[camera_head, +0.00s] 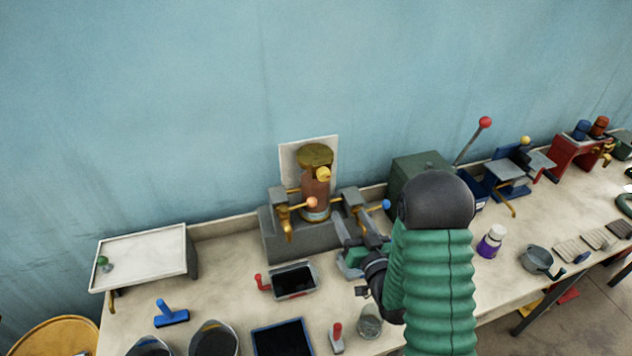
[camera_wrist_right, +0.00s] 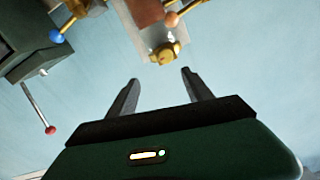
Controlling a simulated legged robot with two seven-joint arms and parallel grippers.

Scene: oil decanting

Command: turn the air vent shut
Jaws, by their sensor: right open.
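A copper vessel (camera_head: 316,188) with a brass lid (camera_head: 315,155) stands on a grey block at the wall. A yellow brass knob (camera_head: 323,173) on its upper front looks like the air vent. In the wrist view this knob (camera_wrist_right: 165,52) lies just beyond the gap between my fingertips, apparently apart from them. My right gripper (camera_head: 354,229) is open and empty, in front of and lower right of the vessel in the head view; both fingers show in the wrist view (camera_wrist_right: 160,82). Whether the vent is open cannot be told. My left gripper is not in view.
Brass taps flank the vessel, one with an orange ball handle (camera_head: 312,203), one with a blue ball (camera_head: 386,204). A dark green box (camera_head: 418,165) with a red-knobbed lever (camera_head: 485,123) stands to the right. A tray (camera_head: 293,281), pots and a glass (camera_head: 369,322) crowd the front.

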